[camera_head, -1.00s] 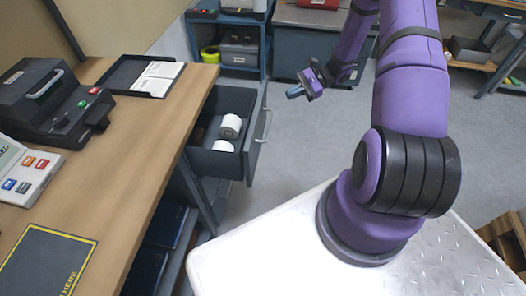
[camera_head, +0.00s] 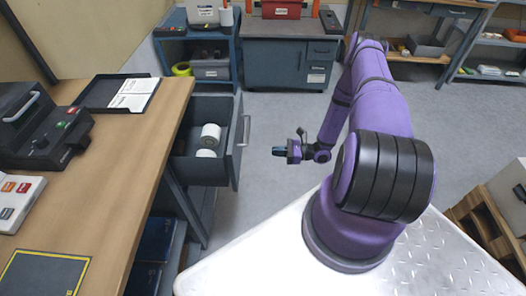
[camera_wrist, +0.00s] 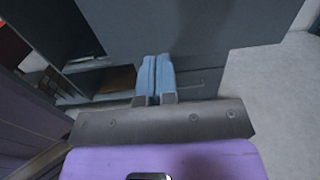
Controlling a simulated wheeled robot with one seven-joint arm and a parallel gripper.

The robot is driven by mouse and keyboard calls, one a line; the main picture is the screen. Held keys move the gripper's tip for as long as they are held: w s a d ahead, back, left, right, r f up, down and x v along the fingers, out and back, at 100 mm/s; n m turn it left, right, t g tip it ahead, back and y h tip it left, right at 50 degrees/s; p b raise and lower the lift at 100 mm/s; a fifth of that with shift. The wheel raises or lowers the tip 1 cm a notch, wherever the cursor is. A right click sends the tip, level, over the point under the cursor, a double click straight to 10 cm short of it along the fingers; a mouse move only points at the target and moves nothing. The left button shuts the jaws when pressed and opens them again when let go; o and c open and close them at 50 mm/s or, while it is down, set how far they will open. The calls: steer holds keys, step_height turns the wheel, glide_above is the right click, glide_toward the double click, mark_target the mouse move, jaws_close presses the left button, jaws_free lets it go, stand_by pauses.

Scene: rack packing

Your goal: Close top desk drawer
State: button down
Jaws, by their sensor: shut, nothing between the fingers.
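The top desk drawer (camera_head: 236,142) is dark grey and stands pulled out from under the wooden desk, in the head view. White rolls lie inside it, and a bar handle is on its front. My gripper (camera_head: 277,151) is to the right of the drawer front, apart from it, pointing left toward it. In the wrist view my gripper's blue fingertips (camera_wrist: 154,62) are together and empty. A dark grey panel (camera_wrist: 190,25) fills the top of the wrist view, probably the drawer front.
The wooden desk (camera_head: 135,150) holds a black tray (camera_head: 100,95), a black machine (camera_head: 40,125) and a card with coloured blocks. A blue-grey cabinet (camera_head: 290,62) and shelves stand at the back. The grey floor right of the drawer is clear.

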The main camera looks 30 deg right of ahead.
steer(key=x, duration=1.3)
steer(key=shift+w, duration=0.1)
steer(key=x, duration=2.1)
steer(key=shift+w+a, duration=0.1)
steer(key=shift+a, duration=0.15)
steer(key=shift+a+r, duration=0.1)
steer(key=shift+r, duration=0.05)
